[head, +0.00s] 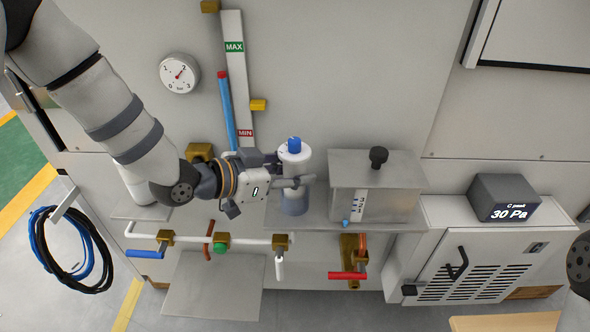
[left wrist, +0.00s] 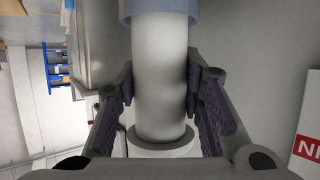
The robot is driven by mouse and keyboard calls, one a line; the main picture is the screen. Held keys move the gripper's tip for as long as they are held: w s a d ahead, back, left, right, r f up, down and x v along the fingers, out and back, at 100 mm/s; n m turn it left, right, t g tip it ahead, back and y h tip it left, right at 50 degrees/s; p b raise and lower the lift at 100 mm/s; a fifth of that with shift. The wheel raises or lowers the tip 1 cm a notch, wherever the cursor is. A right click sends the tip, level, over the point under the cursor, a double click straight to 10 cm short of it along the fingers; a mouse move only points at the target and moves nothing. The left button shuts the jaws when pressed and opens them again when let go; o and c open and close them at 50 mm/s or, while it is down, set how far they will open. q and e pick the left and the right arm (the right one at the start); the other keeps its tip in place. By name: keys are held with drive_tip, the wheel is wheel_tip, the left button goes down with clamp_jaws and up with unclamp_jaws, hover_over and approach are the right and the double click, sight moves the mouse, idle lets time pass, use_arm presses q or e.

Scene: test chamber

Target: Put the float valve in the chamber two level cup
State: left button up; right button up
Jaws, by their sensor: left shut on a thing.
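The float valve (head: 294,153) is a white cylinder with a blue knob on top, upright at the middle of the head view. My left gripper (head: 301,182) comes in from the left and is shut on its body; in the left wrist view the fingers lie on both sides of the white valve body (left wrist: 160,75). Directly below is a translucent bluish cup (head: 294,206) on the metal shelf. In the upside-down left wrist view the valve's lower end meets the cup's rim (left wrist: 160,10); how deep it sits is hidden. My right gripper is out of view.
A metal box (head: 375,190) with a black knob stands close to the right of the cup. A sloping gauge board (head: 237,80) and blue tube rise behind my gripper. A white pipe (head: 200,239) with valve handles runs below the shelf (head: 340,226).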

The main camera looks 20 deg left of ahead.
use_arm(q)
drive_tip(key=o, duration=1.3)
drive_tip(key=shift+f, duration=0.1)
drive_tip(key=r+p+v, duration=0.1)
drive_tip(key=p+v, duration=0.2)
drive_tip(key=v, duration=0.9)
drive_tip(key=s+f+n+g+y, duration=0.25)
drive_tip(key=s+f, duration=0.35)
drive_tip(key=f, duration=0.3)
drive_tip(key=s+f+n+g+y, duration=0.2)
drive_tip(key=s+f+g, duration=0.1)
drive_tip(key=s+f, duration=0.4)
drive_tip(key=s+f+n+g+y, duration=0.1)
drive_tip(key=s+f+g, duration=0.1)
drive_tip(key=s, duration=0.5)
drive_tip(key=s+f+n+g+y, duration=0.1)
drive_tip(key=s+f+g, duration=0.2)
drive_tip(key=s, duration=0.5)
drive_tip(key=s+a+f+n+g+y, duration=0.1)
drive_tip(key=s+f+g+y, duration=0.1)
drive_tip(key=s, duration=0.5)
drive_tip(key=shift+s+f+n+g, duration=0.25)
drive_tip(key=shift+f+g, duration=0.2)
drive_tip(key=shift+f, duration=0.45)
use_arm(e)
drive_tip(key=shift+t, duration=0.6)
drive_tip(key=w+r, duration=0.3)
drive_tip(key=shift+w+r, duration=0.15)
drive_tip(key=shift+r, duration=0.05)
